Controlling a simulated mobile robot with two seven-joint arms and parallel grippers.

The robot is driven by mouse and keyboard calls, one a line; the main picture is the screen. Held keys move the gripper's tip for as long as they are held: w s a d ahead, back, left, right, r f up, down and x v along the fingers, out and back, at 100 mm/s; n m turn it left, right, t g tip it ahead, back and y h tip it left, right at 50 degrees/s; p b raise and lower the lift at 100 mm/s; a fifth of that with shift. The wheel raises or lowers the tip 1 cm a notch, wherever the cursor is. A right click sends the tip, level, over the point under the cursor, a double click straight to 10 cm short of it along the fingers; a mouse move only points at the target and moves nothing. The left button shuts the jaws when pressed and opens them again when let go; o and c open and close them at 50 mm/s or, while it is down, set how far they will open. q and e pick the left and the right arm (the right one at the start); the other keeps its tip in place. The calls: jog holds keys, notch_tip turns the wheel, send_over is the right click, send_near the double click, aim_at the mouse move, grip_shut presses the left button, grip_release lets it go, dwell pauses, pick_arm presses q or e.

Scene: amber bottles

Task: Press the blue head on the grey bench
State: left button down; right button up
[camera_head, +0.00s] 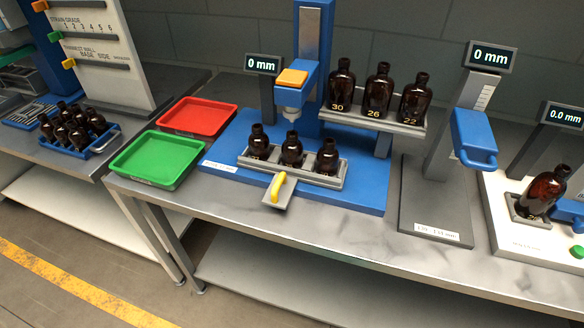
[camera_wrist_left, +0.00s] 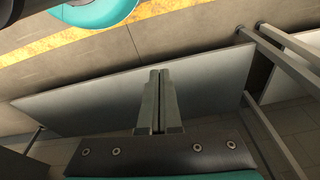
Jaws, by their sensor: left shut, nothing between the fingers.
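A blue head (camera_head: 474,138) with a protruding front lip sits on a grey upright stand on the grey bench (camera_head: 350,232), right of centre in the head view. Its display (camera_head: 490,57) reads 0 mm. Another blue head (camera_head: 293,88), with an orange top pad (camera_head: 292,77), is on the blue column at centre, above the bottle row; its display (camera_head: 263,64) also reads 0 mm. My left gripper (camera_wrist_left: 159,74) shows only in the left wrist view, shut and empty, away from both heads. My right gripper is not in view.
Three amber bottles (camera_head: 291,149) stand in a grey holder with a yellow handle (camera_head: 278,186). Three numbered bottles (camera_head: 378,91) stand on a raised shelf. Red (camera_head: 198,117) and green (camera_head: 150,158) trays lie left. A tilted bottle (camera_head: 544,191) is at right.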

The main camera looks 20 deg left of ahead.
pick_arm(q)
jog(key=w+r+t+p, duration=0.1)
jog(key=w+r+t, duration=0.3)
jog(key=w+r, duration=0.5)
jog(key=w+r+n+t+p, duration=0.1)
jog(key=w+r+t, duration=0.3)
jog(key=r, duration=2.5)
jog(key=w+a+r+t+p, duration=0.1)
jog(key=w+r+t+p, duration=0.2)
jog(key=w+r, duration=1.2)
notch_tip(320, 180, up, 5)
jog(key=shift+w+f+n+t, duration=0.25)
jog(key=shift+n+t, duration=0.15)
jog(key=shift+t, duration=0.6)
send_over(288, 81)
notch_tip(288, 81, down, 2)
jog(key=shift+w+d+f, duration=0.1)
jog(key=shift+f, duration=0.1)
notch_tip(288, 81, down, 3)
jog(key=shift+r, duration=0.1)
jog(key=shift+f, duration=0.65)
